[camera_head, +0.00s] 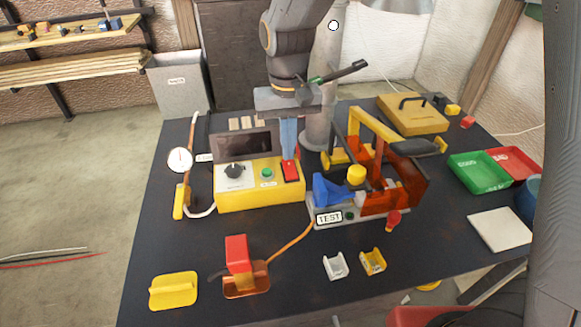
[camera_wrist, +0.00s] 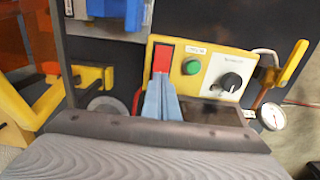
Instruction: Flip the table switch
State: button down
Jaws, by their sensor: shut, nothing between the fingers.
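The yellow control box (camera_head: 240,198) stands on the dark table, with a black knob, a green button (camera_head: 267,173) and a red rocker switch (camera_head: 291,171) on its sloped front. The box also shows in the wrist view (camera_wrist: 233,61). My gripper (camera_head: 289,157) points down at the red switch, its blue fingers shut and empty. In the wrist view the fingertips (camera_wrist: 161,78) overlap the lower part of the red switch (camera_wrist: 163,57). They look at or very near its surface; I cannot tell whether they touch. The fingers hide part of the switch.
A TEST fixture (camera_head: 329,217) with orange and yellow parts stands close on the right. Green (camera_head: 480,172) and red bins are far right.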

jog(key=shift+f+b, duration=0.3)
jog(key=shift+f, duration=0.45)
dwell(0.7)
notch_tip(320, 180, up, 7)
jog(key=p, duration=0.6)
dwell(0.4)
dwell(0.3)
